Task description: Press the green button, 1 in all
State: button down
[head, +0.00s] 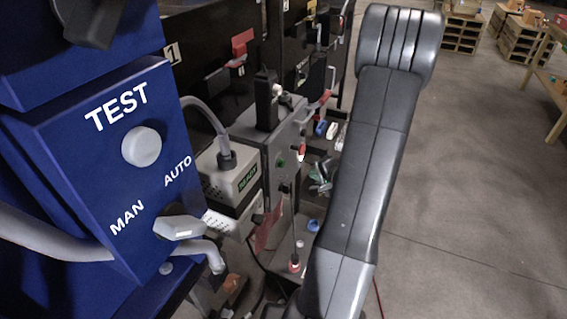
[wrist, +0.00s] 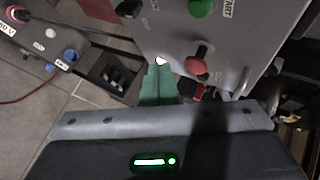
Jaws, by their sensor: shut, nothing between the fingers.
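In the head view, a small green button (head: 281,162) shows on the side of a grey box (head: 285,142). My gripper (wrist: 159,66) has green fingers, shut and empty, pointing toward the panel's lower left part. The button lies up and to the right of the fingertips in the wrist view, apart from them. My gripper cannot be made out clearly in the head view.
A red knob (wrist: 196,66) sits below the green button. A box with red and blue buttons (wrist: 45,35) stands at the left. A blue TEST panel (head: 120,150) fills the left of the head view. Open floor (head: 470,180) lies right.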

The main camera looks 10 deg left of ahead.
aim_at(282, 164)
jog(key=w+a, duration=0.1)
jog(key=a, duration=0.5)
jog(key=shift+w+a, duration=0.15)
jog(key=shift+a, duration=0.25)
jog(key=shift+a+b, duration=0.1)
jog(key=shift+b, duration=0.25)
dwell(1.4)
jog(key=shift+a+b, duration=0.3)
jog(key=shift+b, duration=0.05)
